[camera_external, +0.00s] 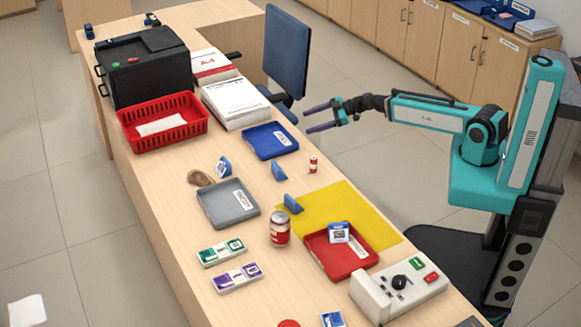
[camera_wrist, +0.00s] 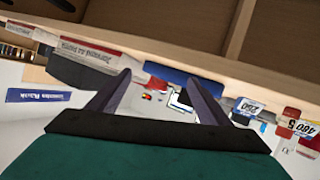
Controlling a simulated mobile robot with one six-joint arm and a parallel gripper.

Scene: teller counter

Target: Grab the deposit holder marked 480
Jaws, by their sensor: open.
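A holder with a white label that seems to read 480 (camera_wrist: 303,127) is near the right edge of the wrist view, close to a red thing. Another label beside it, seemingly 260 (camera_wrist: 250,106), is to its left. In the external view, small blue holders stand on the counter: one near the grey tray (camera_external: 223,166), one further right (camera_external: 278,171), one at the yellow mat's edge (camera_external: 292,204), and one in the red tray (camera_external: 339,232). I cannot tell which is 480 there. My gripper (camera_external: 322,117) (camera_wrist: 158,78) is open and empty, off the counter's right edge, away from the holders.
The counter holds a red basket (camera_external: 137,133), a blue tray (camera_external: 271,148), a grey tray (camera_external: 243,217), a soda can (camera_external: 280,228), a red tray (camera_external: 362,262) and a control box (camera_external: 398,281). A blue chair (camera_external: 287,50) stands behind my gripper.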

